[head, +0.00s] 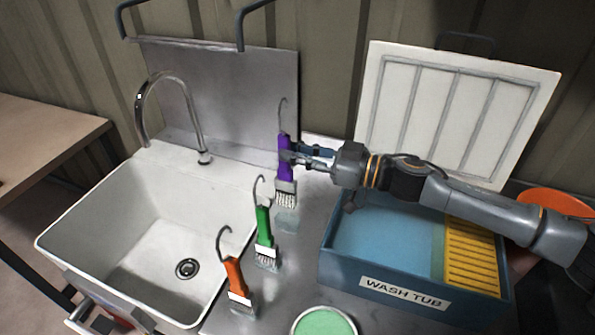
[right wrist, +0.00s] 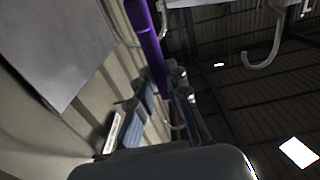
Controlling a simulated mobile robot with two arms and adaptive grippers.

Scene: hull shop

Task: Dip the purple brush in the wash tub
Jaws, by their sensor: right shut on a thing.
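The purple brush (head: 285,165) is upright, hook up and pale bristles down, above the steel counter between the sink and the tub. My right gripper (head: 287,157) reaches in from the right and is shut on its purple handle. The purple handle also shows in the right wrist view (right wrist: 146,38), running between the fingers (right wrist: 160,92). I cannot tell whether the bristles touch the counter. The blue wash tub (head: 345,268), labelled WASH TUB, stands to the right of the brush, with blue liquid inside and a yellow ribbed board at its right. My left gripper is not in view.
A green brush (head: 264,228) and an orange brush (head: 234,275) are nearer me by the sink's edge. The white sink (head: 75,235) and curved tap (head: 143,105) are left. A ribbed white board (head: 395,120) leans behind the tub. A green-topped round container (head: 325,322) is in front.

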